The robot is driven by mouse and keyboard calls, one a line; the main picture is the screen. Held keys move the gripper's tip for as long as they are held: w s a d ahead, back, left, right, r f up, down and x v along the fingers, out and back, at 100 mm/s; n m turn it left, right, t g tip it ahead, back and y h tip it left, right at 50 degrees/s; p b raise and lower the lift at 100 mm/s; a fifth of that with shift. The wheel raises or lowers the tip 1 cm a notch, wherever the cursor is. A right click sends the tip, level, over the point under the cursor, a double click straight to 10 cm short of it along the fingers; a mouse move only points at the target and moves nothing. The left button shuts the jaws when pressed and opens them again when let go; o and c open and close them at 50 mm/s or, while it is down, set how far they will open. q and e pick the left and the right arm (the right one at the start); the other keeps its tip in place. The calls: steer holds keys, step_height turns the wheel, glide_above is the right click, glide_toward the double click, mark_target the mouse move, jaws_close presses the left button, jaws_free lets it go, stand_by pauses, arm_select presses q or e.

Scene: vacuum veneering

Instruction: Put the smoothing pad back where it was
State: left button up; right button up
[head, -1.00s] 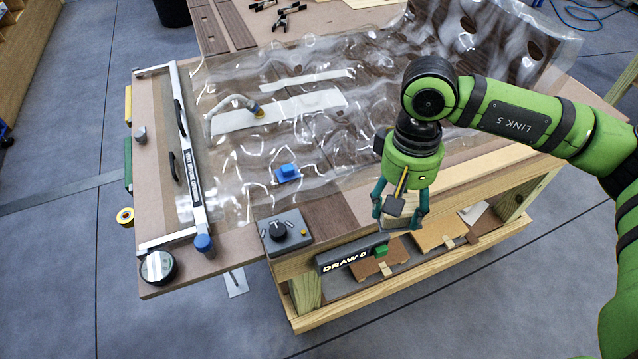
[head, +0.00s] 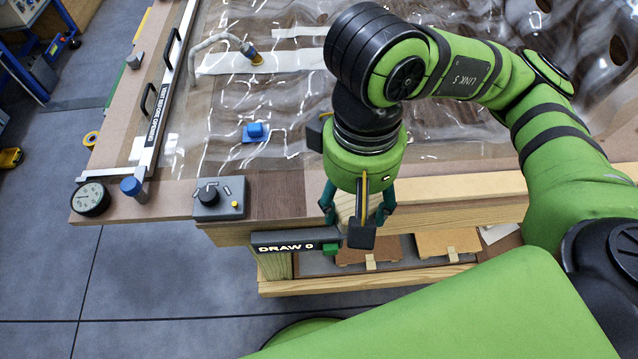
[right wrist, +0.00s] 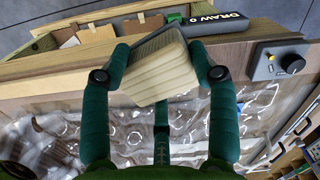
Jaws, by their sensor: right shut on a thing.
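The smoothing pad, a pale wood-grained block (right wrist: 158,78) with a grey layer along one side, is held in my right gripper. In the right wrist view the two teal fingers of my right gripper (right wrist: 162,76) press on its opposite sides, and the block sits tilted. In the head view my right gripper (head: 357,212) hangs over the bench's front edge, and part of the pad (head: 345,206) shows between the fingers. It is right of the grey knob box and above the lower shelf. Its height over the edge is hard to tell. My left gripper is out of view.
A clear vacuum bag (head: 230,165) covers the bench, with a blue fitting (head: 255,132) and a hose fitting (head: 251,54) on it. The knob box (head: 219,199), "DRAW 0" display (head: 290,245) and dial gauge (head: 92,199) line the front. Wooden pieces (head: 448,243) lie on the shelf below.

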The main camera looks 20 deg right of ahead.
steer(key=shift+d, duration=0.15)
steer(key=p, duration=0.1)
steer(key=w+p, duration=0.1)
steer(key=shift+w+a+f+p, duration=0.2)
steer(key=shift+a+p, duration=0.1)
steer(key=shift+a, duration=0.1)
steer(key=w+f+p, duration=0.1)
steer(key=w+f, duration=0.1)
steer(key=w, duration=0.1)
steer(key=w+a+f+p, duration=0.1)
steer(key=w+f, duration=0.1)
steer(key=w, duration=0.1)
steer(key=w+a+f, duration=0.1)
steer(key=w+f, duration=0.1)
steer(key=w, duration=0.1)
steer(key=shift+w+a+f+p, duration=0.1)
steer(key=shift+w+p, duration=0.1)
steer(key=shift+p, duration=0.2)
steer(key=shift+w+f, duration=0.2)
step_height(320, 180, down, 3)
steer(key=shift+r+p, duration=0.1)
steer(key=shift+p, duration=0.85)
steer(key=shift+f, duration=0.6)
steer(key=shift+f+b, duration=0.2)
steer(key=shift+b, duration=0.1)
steer(key=o, duration=1.2)
steer(key=shift+c, duration=0.2)
